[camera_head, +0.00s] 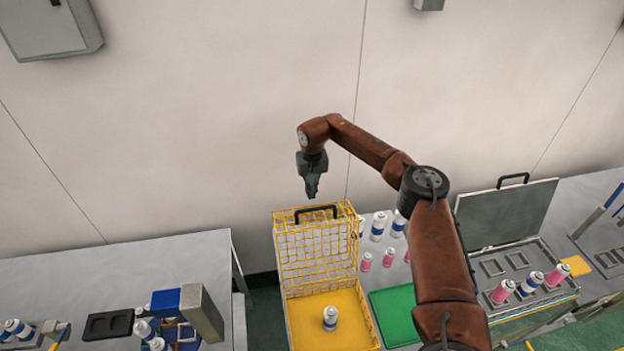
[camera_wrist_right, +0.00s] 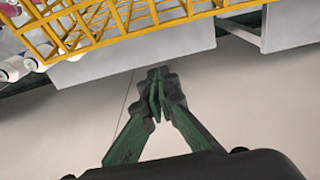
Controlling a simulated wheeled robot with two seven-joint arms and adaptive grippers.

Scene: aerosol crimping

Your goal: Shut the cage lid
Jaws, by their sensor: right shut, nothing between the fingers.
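The yellow wire cage lid (camera_head: 318,252) stands upright, open, at the back of the cage, with a black handle (camera_head: 316,212) on its top edge. My right gripper (camera_head: 312,190) is above and behind the lid's top edge, pointing down, shut and empty, apart from the handle. In the right wrist view the shut fingers (camera_wrist_right: 158,78) show below the yellow wire mesh (camera_wrist_right: 110,22). My left gripper is not in view.
Several cans (camera_head: 378,226) and a green mat (camera_head: 396,312) are right of the cage. A grey case with its lid (camera_head: 506,212) raised stands further right. A table with a blue box (camera_head: 165,302) and more cans is at left.

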